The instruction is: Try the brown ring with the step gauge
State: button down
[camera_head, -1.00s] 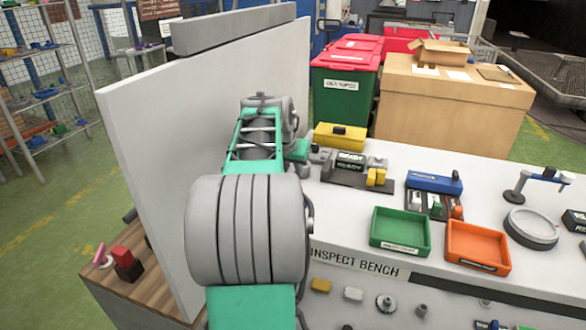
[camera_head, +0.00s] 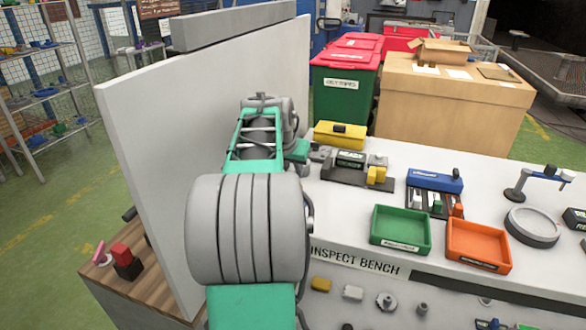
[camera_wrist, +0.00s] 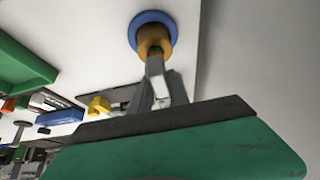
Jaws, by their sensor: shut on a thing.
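In the wrist view, a round stepped piece, which looks like the step gauge (camera_wrist: 139,24), shows a wide blue disc with a narrower orange-tan step over it. My gripper (camera_wrist: 154,58) points at its middle, with its fingers close together. A small dark brown band at the fingertips looks like the brown ring (camera_wrist: 154,50); the fingers are shut on it and hide most of it. It is at or just over the stepped piece; I cannot tell whether they touch. In the head view, my arm hides the gripper, ring and gauge.
The white bench holds a green tray (camera_head: 374,228), an orange tray (camera_head: 450,245), a yellow box (camera_head: 325,132), a dark fixture marked READY (camera_head: 350,160), a blue-topped block (camera_head: 430,180) and a round grey plate (camera_head: 532,238). A tall pale panel (camera_head: 150,150) stands close left of my arm.

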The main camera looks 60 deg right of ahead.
jog(key=shift+f, duration=0.25)
dwell(0.5)
jog(key=c, duration=1.2)
grip_release()
jog(key=shift+o, duration=0.2)
